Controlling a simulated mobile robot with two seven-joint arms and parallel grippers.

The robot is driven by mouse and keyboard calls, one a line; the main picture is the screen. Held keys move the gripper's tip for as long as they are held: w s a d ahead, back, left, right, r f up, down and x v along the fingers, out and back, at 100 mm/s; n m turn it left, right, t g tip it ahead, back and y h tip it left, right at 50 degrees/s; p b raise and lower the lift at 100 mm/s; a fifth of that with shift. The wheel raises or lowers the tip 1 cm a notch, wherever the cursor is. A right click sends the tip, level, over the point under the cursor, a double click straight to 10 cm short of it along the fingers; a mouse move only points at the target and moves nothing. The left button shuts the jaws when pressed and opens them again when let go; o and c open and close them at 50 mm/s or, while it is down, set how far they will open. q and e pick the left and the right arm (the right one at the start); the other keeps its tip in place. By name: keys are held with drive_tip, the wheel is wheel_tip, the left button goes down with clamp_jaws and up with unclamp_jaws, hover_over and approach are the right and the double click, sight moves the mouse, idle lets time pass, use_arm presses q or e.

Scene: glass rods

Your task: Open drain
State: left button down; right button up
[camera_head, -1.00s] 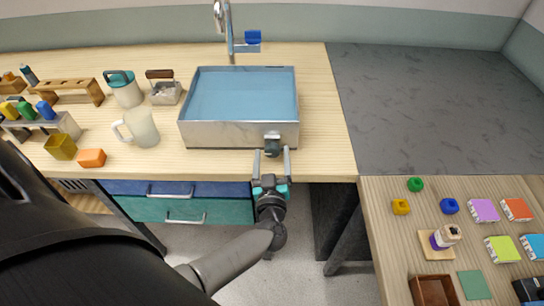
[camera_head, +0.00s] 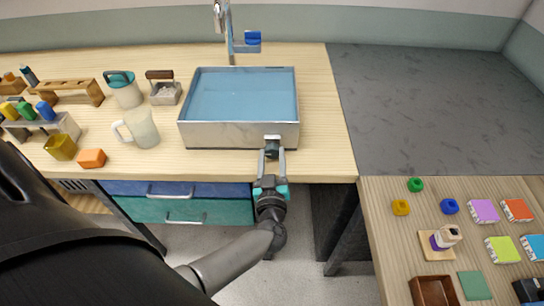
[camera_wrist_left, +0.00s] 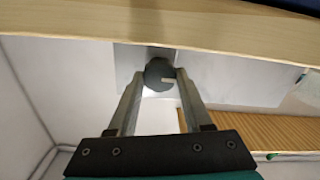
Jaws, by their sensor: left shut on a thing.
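A metal sink basin (camera_head: 239,134) filled with blue water stands on the wooden counter. A small dark drain knob (camera_head: 272,149) sits on the front wall of the basin, near its right end. My left gripper (camera_head: 272,158) reaches up from the counter's front edge and is shut on this knob, with one finger on each side. In the left wrist view the round dark knob (camera_wrist_left: 159,72), with a pale mark on its face, lies between the tips of my left gripper (camera_wrist_left: 160,80). My right gripper is in no view.
A faucet (camera_head: 229,30) with a blue handle (camera_head: 253,38) rises behind the basin. A frosted mug (camera_head: 141,128), a teal-lidded jug (camera_head: 124,90) and a wooden rack (camera_head: 78,93) stand to the left. Drawers (camera_head: 185,211) lie below the counter. The counter right of the basin is clear.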

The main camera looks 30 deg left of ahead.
use_arm(q)
drive_tip(key=shift+n, duration=0.3)
drive_tip(key=n, duration=0.3)
drive_tip(key=shift+f+n, duration=0.1)
drive_tip(key=shift+n, duration=0.3)
drive_tip(key=n, duration=0.4)
drive_tip(key=shift+n+b, duration=0.3)
drive_tip(key=shift+b, duration=0.1)
drive_tip(key=n+b, duration=0.1)
drive_tip(key=n, duration=0.3)
drive_tip(key=shift+f, duration=0.1)
drive_tip(key=shift+n+b, duration=0.8)
drive_tip(key=shift+n, duration=1.6)
drive_tip(key=shift+c, duration=1.6)
unclamp_jaws()
